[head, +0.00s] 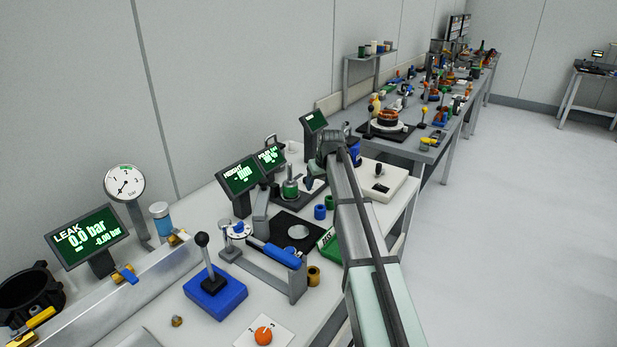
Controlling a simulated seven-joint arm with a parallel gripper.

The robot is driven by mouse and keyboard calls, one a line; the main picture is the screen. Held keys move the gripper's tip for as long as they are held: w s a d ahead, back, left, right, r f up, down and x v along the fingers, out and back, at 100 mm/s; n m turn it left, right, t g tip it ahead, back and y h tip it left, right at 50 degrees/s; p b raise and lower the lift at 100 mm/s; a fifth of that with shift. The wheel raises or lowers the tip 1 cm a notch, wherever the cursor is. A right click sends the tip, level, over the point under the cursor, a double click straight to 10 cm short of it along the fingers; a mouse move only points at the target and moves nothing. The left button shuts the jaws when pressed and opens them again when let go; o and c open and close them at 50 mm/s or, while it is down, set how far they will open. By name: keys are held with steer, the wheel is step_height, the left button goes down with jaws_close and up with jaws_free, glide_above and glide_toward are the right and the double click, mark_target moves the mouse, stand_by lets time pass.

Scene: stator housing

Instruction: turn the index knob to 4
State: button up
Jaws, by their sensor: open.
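The orange index knob (263,335) sits on a white plate (245,340) at the bottom of the head view, near the front of the bench. Small dark numerals stand around it. The knob's pointer is too small to read, so I cannot tell its setting. The lower edge of the plate is near the picture's bottom edge. My arm reaches from the lower right up over the bench. My gripper (331,145) is at its far end, well beyond and right of the knob, apart from it. Its fingers are small and indistinct; nothing shows held.
A blue block with a black ball lever (209,272) stands left of the knob. A grey bracket with a blue cylinder (281,255) is behind it. A brass ring (313,276) lies to the right. The leak display (86,238) and pressure gauge (124,183) stand at left.

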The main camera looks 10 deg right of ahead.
steer(key=w, duration=0.2)
steer(key=w+a, duration=0.1)
steer(key=w, duration=0.4)
steer(key=shift+w+a, duration=0.35)
steer(key=shift+w, duration=0.05)
steer(key=shift+x, duration=0.95)
steer(key=shift+w+f, duration=0.25)
steer(key=shift+f, duration=0.25)
steer(key=c, duration=1.1)
